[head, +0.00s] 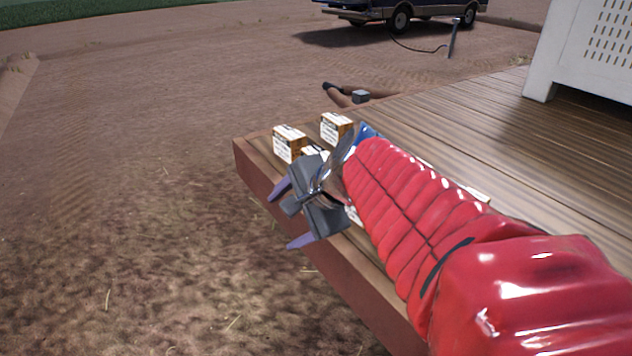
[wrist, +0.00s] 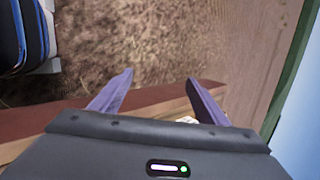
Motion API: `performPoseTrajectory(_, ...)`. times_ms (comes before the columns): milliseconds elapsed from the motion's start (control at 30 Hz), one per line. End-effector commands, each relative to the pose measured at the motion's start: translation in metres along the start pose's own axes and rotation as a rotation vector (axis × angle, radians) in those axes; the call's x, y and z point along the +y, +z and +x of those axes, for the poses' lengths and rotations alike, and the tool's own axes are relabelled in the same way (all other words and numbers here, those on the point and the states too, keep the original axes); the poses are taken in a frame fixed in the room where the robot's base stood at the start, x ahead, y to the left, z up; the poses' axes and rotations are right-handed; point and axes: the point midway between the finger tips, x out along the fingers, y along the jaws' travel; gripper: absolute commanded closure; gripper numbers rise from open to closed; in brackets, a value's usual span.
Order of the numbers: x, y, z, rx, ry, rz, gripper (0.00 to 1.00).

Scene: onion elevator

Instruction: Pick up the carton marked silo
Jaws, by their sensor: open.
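Two small cartons stand at the far left corner of the wooden deck in the head view: a left carton (head: 289,143) and a right carton (head: 336,127). Both are white and brown with dark print too small to read, so I cannot tell which is marked silo. Part of another pale box (head: 315,152) shows behind my gripper. My gripper (head: 283,216) is open and empty, over the deck's left edge, nearer than the cartons. In the wrist view, my gripper (wrist: 157,90) has its fingers apart, with a sliver of a white thing (wrist: 187,120) beside the right finger.
A blue item (head: 368,131) is partly hidden by my arm. A truck (head: 400,12) is parked far back.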

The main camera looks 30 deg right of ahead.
Motion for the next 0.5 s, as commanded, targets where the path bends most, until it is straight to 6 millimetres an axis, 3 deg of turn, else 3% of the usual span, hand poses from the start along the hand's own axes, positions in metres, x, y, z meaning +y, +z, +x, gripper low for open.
performPoseTrajectory(200, -0.035, -0.073, -0.005, 0.002, -0.134, 0.536, 0.31)
performPoseTrajectory(500, -0.005, -0.129, -0.027, -0.08, -0.176, 0.889, 0.31)
